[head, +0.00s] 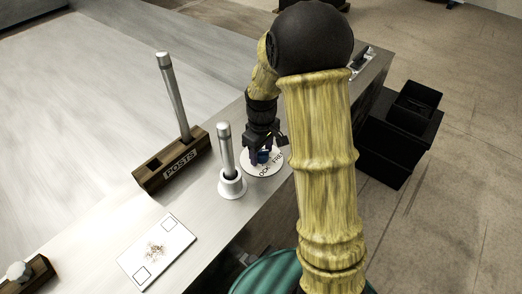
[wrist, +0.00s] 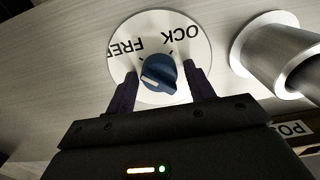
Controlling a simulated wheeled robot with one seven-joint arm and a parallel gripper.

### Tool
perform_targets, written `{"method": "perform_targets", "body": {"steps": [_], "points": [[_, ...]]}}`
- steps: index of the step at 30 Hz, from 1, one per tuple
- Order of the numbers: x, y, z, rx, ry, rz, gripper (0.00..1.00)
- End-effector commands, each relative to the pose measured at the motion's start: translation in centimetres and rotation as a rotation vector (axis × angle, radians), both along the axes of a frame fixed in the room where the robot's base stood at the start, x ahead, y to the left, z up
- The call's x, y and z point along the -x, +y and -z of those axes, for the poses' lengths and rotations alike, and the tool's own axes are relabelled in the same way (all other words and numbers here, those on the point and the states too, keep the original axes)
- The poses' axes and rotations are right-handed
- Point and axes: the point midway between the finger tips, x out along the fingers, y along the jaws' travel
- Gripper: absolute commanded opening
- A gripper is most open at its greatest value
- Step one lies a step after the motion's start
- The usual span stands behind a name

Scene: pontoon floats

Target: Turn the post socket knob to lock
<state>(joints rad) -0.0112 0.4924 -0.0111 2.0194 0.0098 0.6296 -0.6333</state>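The blue knob (wrist: 160,72) sits on a round white dial (wrist: 150,22) printed with FREE and a partly cut-off LOCK, upside down in the wrist view. A white mark shows on the knob's near face; I cannot tell exactly which label it points to. My gripper (wrist: 160,84) is open, with one dark finger on each side of the knob and a visible gap to it. In the head view my gripper (head: 265,140) is over the dial (head: 256,171) and partly hides the knob (head: 263,157). A metal post (head: 226,151) stands upright in the white socket (head: 232,188) beside the dial.
A wooden POSTS block (head: 178,168) holds another metal post (head: 173,97). A white card (head: 150,262) lies in front of it, and a wooden piece with a pale knob (head: 19,271) is at lower left. Black bins (head: 400,135) stand beyond the bench's right edge.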

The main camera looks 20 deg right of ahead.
Motion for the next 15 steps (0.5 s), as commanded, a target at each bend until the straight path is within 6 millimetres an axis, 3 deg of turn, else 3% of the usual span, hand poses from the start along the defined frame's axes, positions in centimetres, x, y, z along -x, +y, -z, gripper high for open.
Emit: {"method": "perform_targets", "body": {"steps": [1, 5, 15], "points": [[0.00, -0.04, -0.01, 0.000, 0.000, 0.001, 0.43], [-0.01, -0.03, -0.02, 0.000, 0.000, 0.001, 0.17], [-0.03, 0.01, -0.04, 0.001, -0.001, 0.024, 0.16]]}}
